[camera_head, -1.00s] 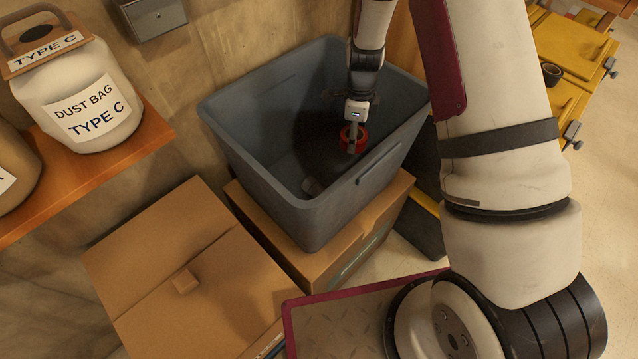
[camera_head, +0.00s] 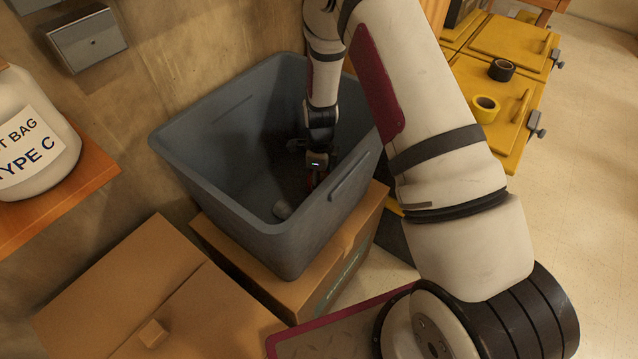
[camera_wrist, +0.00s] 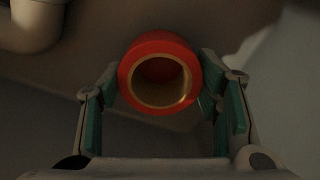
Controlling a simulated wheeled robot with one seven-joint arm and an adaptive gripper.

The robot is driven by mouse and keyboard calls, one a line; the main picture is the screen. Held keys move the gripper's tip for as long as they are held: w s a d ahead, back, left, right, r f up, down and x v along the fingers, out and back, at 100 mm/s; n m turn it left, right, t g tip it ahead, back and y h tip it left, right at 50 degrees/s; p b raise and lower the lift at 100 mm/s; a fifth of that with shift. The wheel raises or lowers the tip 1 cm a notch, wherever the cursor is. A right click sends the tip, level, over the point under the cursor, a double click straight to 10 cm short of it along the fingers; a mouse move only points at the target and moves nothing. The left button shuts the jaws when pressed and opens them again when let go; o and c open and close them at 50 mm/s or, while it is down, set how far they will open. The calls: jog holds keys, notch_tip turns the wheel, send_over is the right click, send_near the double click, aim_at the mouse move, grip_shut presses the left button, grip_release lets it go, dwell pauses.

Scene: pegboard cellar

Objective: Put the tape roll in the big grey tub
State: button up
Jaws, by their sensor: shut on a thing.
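The red tape roll (camera_head: 311,181), with a tan core, is in my gripper (camera_head: 314,176), down inside the big grey tub (camera_head: 322,222). The tub's front wall partly hides the roll in the head view. In the wrist view the tape roll (camera_wrist: 134,70) sits between the two green-padded fingers of my gripper (camera_wrist: 160,82), which is shut on it. Whether the roll touches the tub's floor cannot be told.
The tub stands on a cardboard box (camera_head: 340,280). A small pale cylinder (camera_head: 283,209) lies inside it. A larger carton (camera_head: 150,290) is at front left. A black roll (camera_head: 502,70) and a yellow roll (camera_head: 485,108) sit on yellow cases at right.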

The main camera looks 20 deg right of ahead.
jog(key=shift+f, duration=0.9)
jog(key=shift+f, duration=0.1)
jog(key=shift+f, duration=0.15)
jog(key=o, duration=1.2)
jog(key=shift+o, duration=0.2)
